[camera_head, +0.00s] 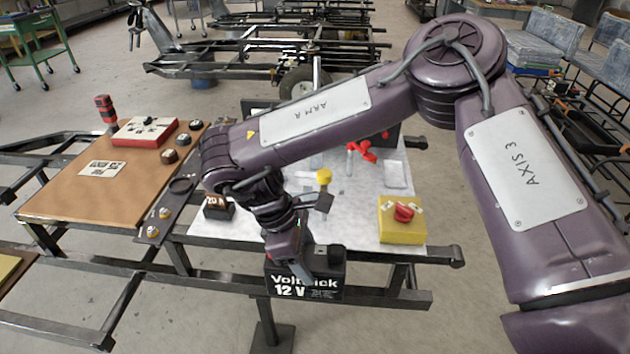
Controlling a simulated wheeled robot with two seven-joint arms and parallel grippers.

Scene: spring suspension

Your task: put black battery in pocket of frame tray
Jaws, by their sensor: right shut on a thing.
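The black battery (322,284), marked "Voltbrick 12 V", shows at the lower middle. It overlaps the dark front rail (385,297) of the metal frame and hides part of it. My right gripper (303,270) reaches down from above and is shut on the battery's upper part. The battery looks about upright. I cannot tell whether it hangs free or rests on something. No tray pocket can be made out; the battery and my right arm cover that part of the frame. My left gripper is not in view.
A yellow box with a red knob (402,221) stands on the white sheet (365,215) at right. A small dark block (218,207) and a yellow-topped item (324,177) stand nearby. A brown board (75,200) at left carries a red-and-white box (146,131).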

